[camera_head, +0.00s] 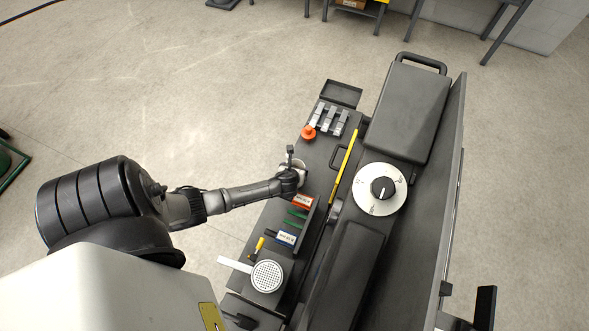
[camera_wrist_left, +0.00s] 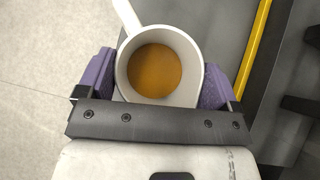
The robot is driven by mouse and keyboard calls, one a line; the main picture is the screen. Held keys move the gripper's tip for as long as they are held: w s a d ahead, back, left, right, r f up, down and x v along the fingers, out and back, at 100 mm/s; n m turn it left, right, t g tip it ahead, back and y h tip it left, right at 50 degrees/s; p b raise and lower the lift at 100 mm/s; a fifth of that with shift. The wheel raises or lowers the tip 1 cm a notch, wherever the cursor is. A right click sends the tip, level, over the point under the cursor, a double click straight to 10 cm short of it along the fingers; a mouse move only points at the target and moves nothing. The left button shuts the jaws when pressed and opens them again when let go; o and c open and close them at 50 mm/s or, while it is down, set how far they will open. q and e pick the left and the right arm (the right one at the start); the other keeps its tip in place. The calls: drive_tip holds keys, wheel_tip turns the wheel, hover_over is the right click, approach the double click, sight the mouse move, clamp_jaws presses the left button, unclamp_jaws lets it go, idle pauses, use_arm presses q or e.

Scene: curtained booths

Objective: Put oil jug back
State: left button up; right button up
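The oil jug (camera_wrist_left: 188,45) is a white round cup with a handle, holding amber oil, seen from above in the left wrist view. My left gripper (camera_wrist_left: 160,85) has its purple fingers against both sides of the jug, shut on it. In the head view my left gripper (camera_head: 292,168) is over the left part of the dark machine, and a little of the pale jug (camera_head: 284,165) shows under it. The jug's base is hidden, so I cannot tell whether it touches the surface. My right gripper is not in view.
A white container with a perforated lid (camera_head: 267,276) stands at the machine's near end, beside small labelled bins (camera_head: 287,237). An orange knob (camera_head: 308,132) and metal blocks (camera_head: 329,118) sit farther back. A yellow bar (camera_head: 345,165) and a white dial (camera_head: 380,190) lie right.

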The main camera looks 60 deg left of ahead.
use_arm(q)
drive_tip(key=shift+o, duration=1.1)
drive_tip(key=s+d+r+n+g+h+p, duration=0.1)
drive_tip(key=s+d+r+n+h+p, duration=0.1)
drive_tip(key=s+d+r+n, duration=0.7)
drive_tip(key=s+d+r+n+g+h+p, duration=0.1)
drive_tip(key=s+d+r+n+h+p, duration=0.2)
drive_tip(key=s+d+r+n, duration=0.5)
drive_tip(key=d+r+n+h, duration=0.1)
drive_tip(key=d+r+n, duration=0.6)
drive_tip(key=r, duration=0.2)
drive_tip(key=shift+s+h, duration=0.4)
